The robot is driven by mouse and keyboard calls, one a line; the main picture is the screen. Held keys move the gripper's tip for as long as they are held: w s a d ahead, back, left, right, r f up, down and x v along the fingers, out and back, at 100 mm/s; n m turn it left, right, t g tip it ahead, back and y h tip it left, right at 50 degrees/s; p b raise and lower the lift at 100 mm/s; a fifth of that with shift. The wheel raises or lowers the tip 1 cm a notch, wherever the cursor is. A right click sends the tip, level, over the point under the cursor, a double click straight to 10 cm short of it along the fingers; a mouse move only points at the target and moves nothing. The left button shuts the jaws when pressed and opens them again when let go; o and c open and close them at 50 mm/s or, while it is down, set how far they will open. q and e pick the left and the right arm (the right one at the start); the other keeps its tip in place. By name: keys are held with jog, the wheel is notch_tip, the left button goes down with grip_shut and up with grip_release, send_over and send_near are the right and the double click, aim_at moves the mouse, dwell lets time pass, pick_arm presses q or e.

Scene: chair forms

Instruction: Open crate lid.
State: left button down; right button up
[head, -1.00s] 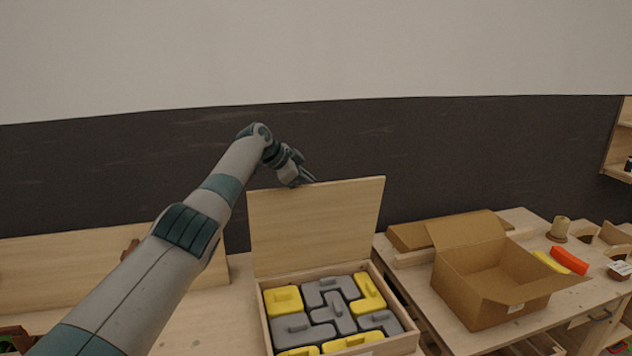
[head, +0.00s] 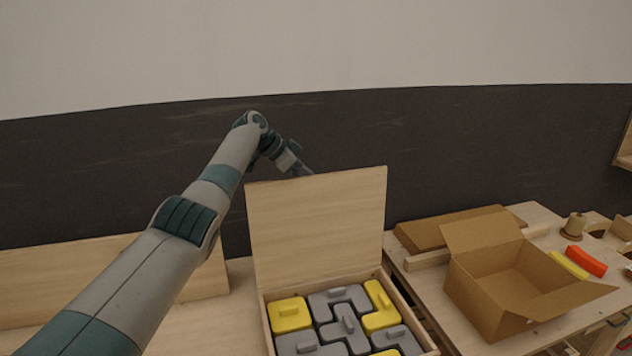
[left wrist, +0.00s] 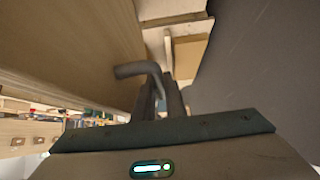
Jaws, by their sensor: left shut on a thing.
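The wooden crate (head: 411,319) stands on the table at the bottom middle of the head view, with grey and yellow blocks inside. Its lid (head: 318,225) stands raised at the crate's back edge, roughly upright. My left gripper (head: 303,171) is at the lid's top edge, its fingertips partly hidden behind the lid. In the left wrist view the gripper (left wrist: 168,95) is shut on a dark curved handle (left wrist: 138,70) beside the lid's wooden face (left wrist: 75,35). The exact contact is hard to see. My right gripper is not in view.
An open cardboard box (head: 500,290) stands on a bench to the right. Red (head: 586,260) and yellow (head: 568,264) pieces and a spool (head: 574,226) lie beyond it. A wooden board (head: 115,282) stands at the left. A dark wall is behind the lid.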

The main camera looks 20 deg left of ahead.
pick_arm(q)
jog(key=shift+f, duration=0.15)
jog(key=c, duration=2.1)
grip_release()
jog(key=shift+s+a+r+b, duration=0.15)
jog(key=shift+a+r+b, duration=0.15)
jog(key=shift+r, duration=0.1)
jog(key=b+v, duration=0.6)
jog(key=v, duration=1)
jog(key=shift+a, duration=0.15)
